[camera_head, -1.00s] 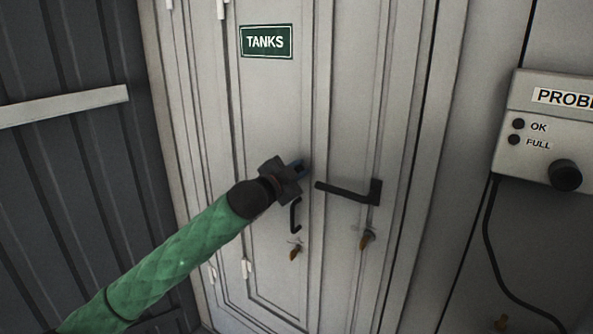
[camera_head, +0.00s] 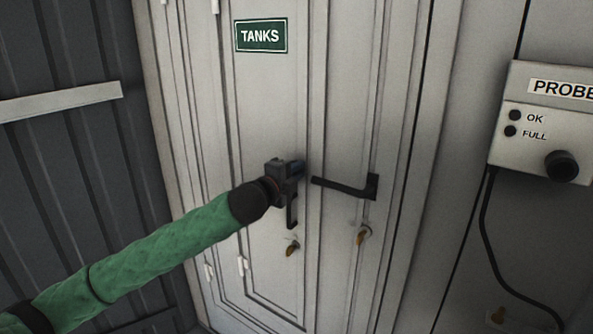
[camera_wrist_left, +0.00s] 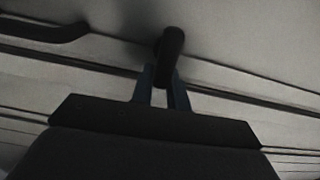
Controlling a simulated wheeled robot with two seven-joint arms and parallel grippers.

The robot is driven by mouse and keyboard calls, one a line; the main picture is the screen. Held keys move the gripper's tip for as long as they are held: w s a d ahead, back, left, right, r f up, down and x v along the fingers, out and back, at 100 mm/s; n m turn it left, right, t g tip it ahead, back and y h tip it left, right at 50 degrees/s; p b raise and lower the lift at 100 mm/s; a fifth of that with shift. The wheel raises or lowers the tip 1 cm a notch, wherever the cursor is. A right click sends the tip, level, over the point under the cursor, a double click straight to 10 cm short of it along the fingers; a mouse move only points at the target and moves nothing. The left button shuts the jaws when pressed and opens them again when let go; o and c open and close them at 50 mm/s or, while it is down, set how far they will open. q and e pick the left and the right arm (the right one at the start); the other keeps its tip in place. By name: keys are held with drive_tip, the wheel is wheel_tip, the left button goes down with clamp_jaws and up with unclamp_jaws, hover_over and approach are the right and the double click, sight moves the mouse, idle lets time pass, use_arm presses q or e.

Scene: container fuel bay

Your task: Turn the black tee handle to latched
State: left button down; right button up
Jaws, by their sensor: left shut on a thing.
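The black tee handle (camera_head: 292,216) is on the left cabinet door, below the TANKS sign. Its lower end hangs down below my left gripper (camera_head: 297,168), and the gripper hides its upper part. In the left wrist view the blue fingers of my left gripper (camera_wrist_left: 162,88) are shut on a dark bar of the handle (camera_wrist_left: 171,52). A second black lever (camera_head: 343,188) on the right door points left, nearly level. It also shows at the top left of the left wrist view (camera_wrist_left: 45,31). My right gripper is not in view.
The green TANKS sign (camera_head: 261,36) is on the left door. A grey probe box (camera_head: 545,115) with a knob and a hanging cable is on the right wall. A dark ribbed wall (camera_head: 60,190) is at left.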

use_arm(q)
drive_tip(key=shift+r, duration=0.15)
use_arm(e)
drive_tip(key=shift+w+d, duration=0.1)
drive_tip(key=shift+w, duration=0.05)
use_arm(q)
drive_tip(key=shift+w, duration=0.1)
drive_tip(key=c, duration=1.4)
unclamp_jaws()
drive_tip(key=shift+a, duration=0.1)
drive_tip(key=shift+o, duration=0.2)
drive_tip(key=v, duration=0.7)
drive_tip(key=shift+s+a+p, duration=0.2)
drive_tip(key=shift+s+p, duration=0.1)
drive_tip(key=shift+p, duration=0.15)
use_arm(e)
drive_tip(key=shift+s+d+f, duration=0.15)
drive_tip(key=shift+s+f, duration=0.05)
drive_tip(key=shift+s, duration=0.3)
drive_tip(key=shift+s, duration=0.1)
